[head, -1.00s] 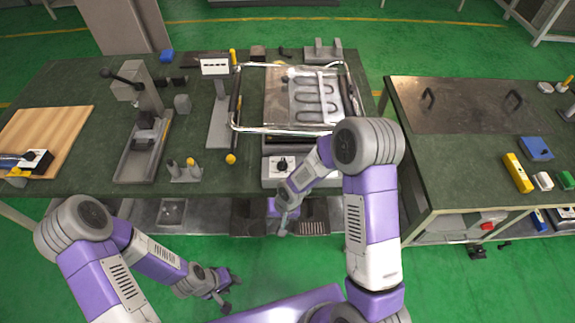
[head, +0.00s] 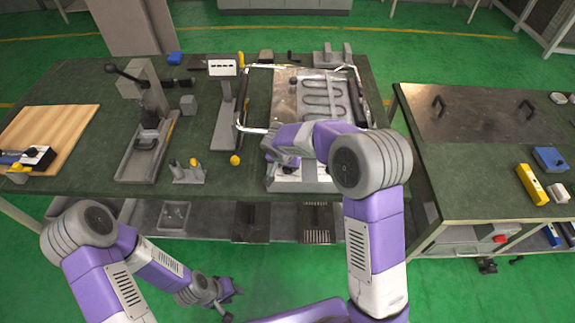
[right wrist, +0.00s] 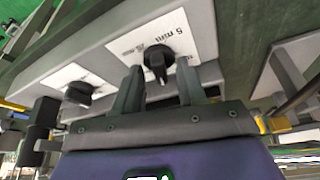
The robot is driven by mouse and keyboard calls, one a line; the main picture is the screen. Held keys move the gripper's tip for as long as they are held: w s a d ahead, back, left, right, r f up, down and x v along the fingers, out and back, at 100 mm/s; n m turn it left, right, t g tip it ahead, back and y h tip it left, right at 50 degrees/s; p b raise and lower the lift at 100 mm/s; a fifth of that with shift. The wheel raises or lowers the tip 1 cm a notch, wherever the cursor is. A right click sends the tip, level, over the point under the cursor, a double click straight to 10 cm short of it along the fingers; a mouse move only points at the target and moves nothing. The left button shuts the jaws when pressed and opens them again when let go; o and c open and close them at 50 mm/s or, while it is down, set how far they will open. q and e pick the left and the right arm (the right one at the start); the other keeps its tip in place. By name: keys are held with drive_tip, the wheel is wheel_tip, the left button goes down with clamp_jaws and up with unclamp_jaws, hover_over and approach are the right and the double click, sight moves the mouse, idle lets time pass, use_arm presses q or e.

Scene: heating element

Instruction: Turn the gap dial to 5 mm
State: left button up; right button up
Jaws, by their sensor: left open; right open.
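The gap dial (right wrist: 157,60) is a black knob on a white label plate, seen in the right wrist view. A "5 mm" mark (right wrist: 178,26) is printed on the plate, and other print is too small to read. My right gripper (right wrist: 159,82) is open, its two fingers on either side of the dial; I cannot tell whether they touch it. In the head view my right gripper (head: 284,160) is at the front of the heating-element machine (head: 310,178) and hides the dial. My left gripper (head: 225,297) is open and empty, low in front of the table.
A second black knob (right wrist: 78,92) sits on another white plate to the left in the right wrist view. In the head view, a grey stand with a white display (head: 223,68) and a yellow-topped post (head: 235,160) are just left of the machine.

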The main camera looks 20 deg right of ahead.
drive_tip(key=shift+w+f, duration=0.15)
drive_tip(key=shift+f, duration=0.15)
clamp_jaws()
